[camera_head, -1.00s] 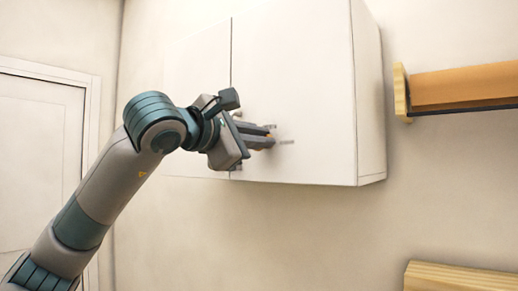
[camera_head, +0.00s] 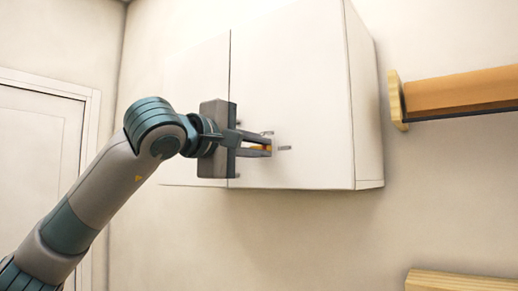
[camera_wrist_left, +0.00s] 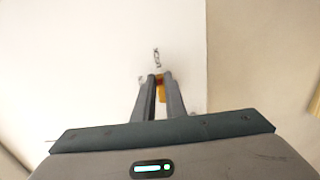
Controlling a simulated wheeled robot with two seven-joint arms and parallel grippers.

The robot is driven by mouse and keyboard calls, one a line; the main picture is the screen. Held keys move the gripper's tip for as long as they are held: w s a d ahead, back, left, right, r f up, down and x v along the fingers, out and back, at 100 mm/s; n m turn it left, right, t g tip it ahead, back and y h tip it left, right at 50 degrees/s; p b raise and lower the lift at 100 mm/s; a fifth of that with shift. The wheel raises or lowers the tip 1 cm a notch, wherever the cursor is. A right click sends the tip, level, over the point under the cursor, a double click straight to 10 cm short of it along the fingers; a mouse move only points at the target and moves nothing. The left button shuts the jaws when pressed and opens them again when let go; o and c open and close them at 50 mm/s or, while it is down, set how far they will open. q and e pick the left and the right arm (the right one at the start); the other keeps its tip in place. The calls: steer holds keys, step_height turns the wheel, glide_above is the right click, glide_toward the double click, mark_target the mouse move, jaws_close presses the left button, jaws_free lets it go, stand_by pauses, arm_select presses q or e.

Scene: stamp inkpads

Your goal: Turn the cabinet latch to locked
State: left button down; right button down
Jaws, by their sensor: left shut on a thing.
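A white wall cabinet (camera_head: 300,90) hangs on the wall with a seam between its doors. My left gripper (camera_head: 268,147) reaches its right-hand door from the left, low on the front. Its fingers are shut on a small orange latch (camera_head: 260,148). The latch also shows between the fingers in the left wrist view (camera_wrist_left: 161,93), mostly covered by them. Small dark lettering (camera_wrist_left: 156,57) is on the door just past the fingertips. I cannot read it. My right gripper is not in view.
An orange shelf (camera_head: 460,92) with a wooden end sticks out from the wall at the right. A wooden piece (camera_head: 460,280) is at the lower right. A white door (camera_head: 40,160) is at the left. The wall below the cabinet is clear.

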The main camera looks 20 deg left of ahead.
arm_select(q)
steer(key=shift+f, duration=0.1)
steer(key=c, duration=1.8)
jaws_free()
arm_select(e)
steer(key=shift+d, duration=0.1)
